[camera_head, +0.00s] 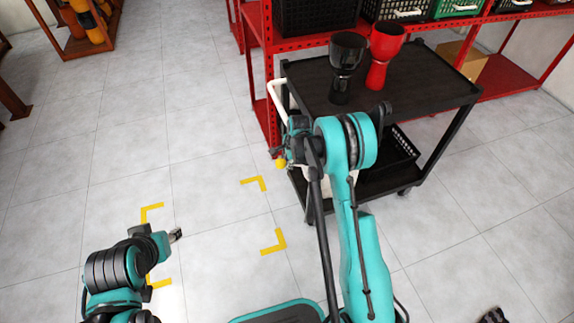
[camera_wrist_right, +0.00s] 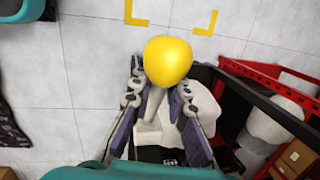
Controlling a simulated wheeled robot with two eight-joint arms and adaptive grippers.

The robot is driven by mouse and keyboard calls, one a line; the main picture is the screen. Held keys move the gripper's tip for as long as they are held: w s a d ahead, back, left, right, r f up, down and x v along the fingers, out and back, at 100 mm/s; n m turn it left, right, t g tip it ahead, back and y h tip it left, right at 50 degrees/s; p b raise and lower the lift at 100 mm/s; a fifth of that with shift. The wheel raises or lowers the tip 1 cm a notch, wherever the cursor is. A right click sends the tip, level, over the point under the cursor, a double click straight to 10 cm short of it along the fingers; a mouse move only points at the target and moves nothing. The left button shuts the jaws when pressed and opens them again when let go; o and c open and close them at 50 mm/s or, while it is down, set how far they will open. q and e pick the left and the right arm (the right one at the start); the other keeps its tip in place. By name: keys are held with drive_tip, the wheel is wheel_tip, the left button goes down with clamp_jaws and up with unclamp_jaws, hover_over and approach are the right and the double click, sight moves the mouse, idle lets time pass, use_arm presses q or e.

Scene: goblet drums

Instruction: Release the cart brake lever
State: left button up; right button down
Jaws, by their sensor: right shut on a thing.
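The brake lever's yellow ball knob (camera_head: 281,163) shows at the left side of the black cart (camera_head: 430,85), low beside my right gripper (camera_head: 287,153). In the right wrist view the knob (camera_wrist_right: 167,62) is large and sits just beyond the fingertips. My right gripper (camera_wrist_right: 160,90) is shut on the lever, with a finger on each side just below the knob. A pale shaft (camera_wrist_right: 151,104) shows between the fingers; its lower end is partly hidden. My left gripper (camera_head: 174,236) is empty over the floor at lower left, too small to tell open from shut.
A black goblet drum (camera_head: 345,65) and a red one (camera_head: 384,52) stand on the cart's top. A white handle (camera_head: 273,98) is at its left end. A red shelf (camera_head: 290,42) with crates stands behind. Yellow corner marks (camera_head: 254,183) lie on open floor at left.

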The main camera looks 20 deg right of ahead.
drive_tip(key=shift+r, duration=0.1)
idle(0.3)
drive_tip(key=c, duration=1.4)
unclamp_jaws()
drive_tip(key=shift+c, duration=0.2)
drive_tip(key=v, duration=1.2)
drive_tip(key=shift+r, duration=0.1)
